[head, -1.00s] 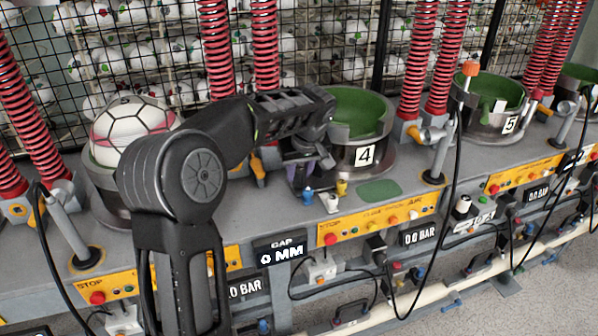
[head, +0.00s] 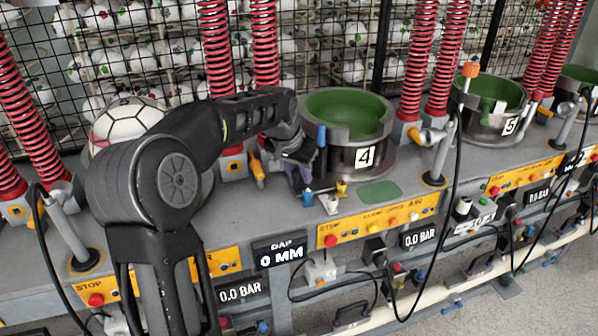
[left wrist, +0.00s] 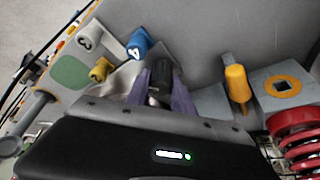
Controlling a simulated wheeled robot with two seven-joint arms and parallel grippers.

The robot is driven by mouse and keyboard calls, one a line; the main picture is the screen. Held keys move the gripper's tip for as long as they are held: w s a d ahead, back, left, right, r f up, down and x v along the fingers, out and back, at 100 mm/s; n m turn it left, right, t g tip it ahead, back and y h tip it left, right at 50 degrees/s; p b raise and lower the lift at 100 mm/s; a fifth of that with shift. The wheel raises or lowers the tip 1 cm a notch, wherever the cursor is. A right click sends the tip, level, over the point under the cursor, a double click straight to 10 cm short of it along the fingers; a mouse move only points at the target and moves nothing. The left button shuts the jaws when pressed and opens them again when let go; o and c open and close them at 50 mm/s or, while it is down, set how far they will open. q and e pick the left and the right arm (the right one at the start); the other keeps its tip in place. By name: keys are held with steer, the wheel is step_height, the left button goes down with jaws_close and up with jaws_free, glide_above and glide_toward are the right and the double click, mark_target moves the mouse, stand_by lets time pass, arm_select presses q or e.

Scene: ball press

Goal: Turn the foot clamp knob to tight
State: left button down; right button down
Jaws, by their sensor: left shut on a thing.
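My left gripper (head: 298,176) is low at the bench, left of the green-lined cup marked 4. In the left wrist view, its purple fingers (left wrist: 160,92) are shut on a dark knob-like thing (left wrist: 161,70), which I take to be the foot clamp knob. In the head view the hand hides this knob. Its tight or loose marking cannot be read. My right gripper is not in view.
A blue knob (head: 307,198), white knob (head: 331,205) and yellow knob (head: 342,188) stand close by. Cup 4 (head: 375,158) is just right, with an upright blue handle (head: 322,136) before it. A yellow-orange lever (left wrist: 236,82) and red spring (left wrist: 292,125) are near. The gap display (head: 280,254) reads 0 MM.

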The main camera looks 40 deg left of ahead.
arm_select(q)
steer(key=m+h, duration=0.1)
steer(key=m, duration=0.3)
steer(key=shift+m+h, duration=0.3)
steer(key=shift+h, duration=0.1)
steer(key=shift+m+g+h+p, duration=0.4)
steer(key=shift+m+h+p, duration=0.25)
steer(key=shift+m, duration=1.35)
steer(key=c, duration=1.1)
jaws_free()
